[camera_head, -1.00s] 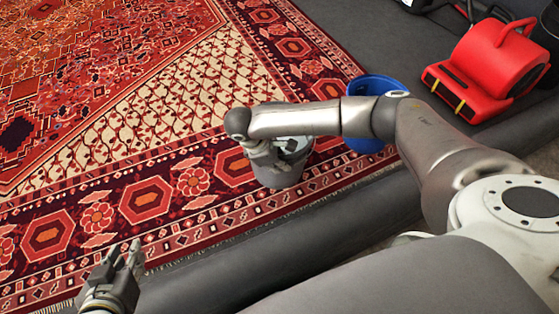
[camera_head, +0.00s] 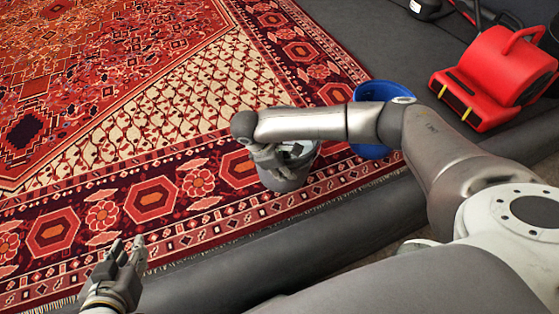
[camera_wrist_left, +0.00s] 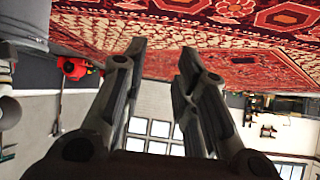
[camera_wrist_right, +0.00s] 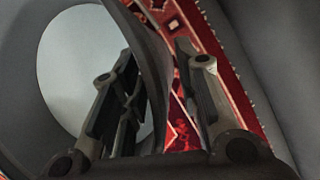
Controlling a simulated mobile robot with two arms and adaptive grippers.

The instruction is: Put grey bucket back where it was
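The grey bucket (camera_head: 304,162) stands on the patterned rug near its front border, partly hidden by my right arm. In the right wrist view the bucket (camera_wrist_right: 30,75) opens at the left, with its pale inside showing. My right gripper (camera_wrist_right: 155,50) straddles the bucket's wall, one finger on the inner side and one outside. A gap with rug showing lies between the wall and the outer finger, so the gripper looks open. In the head view the right gripper (camera_head: 274,163) is at the bucket's near-left side. My left gripper (camera_head: 127,248) is open and empty above the rug's front edge.
A blue bucket (camera_head: 384,92) stands just beyond the grey one, partly behind my right arm. A red blower (camera_head: 497,78) sits at the right on the dark floor. A dark raised edge (camera_head: 215,278) runs along the front of the rug (camera_head: 130,110). The rug's left is clear.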

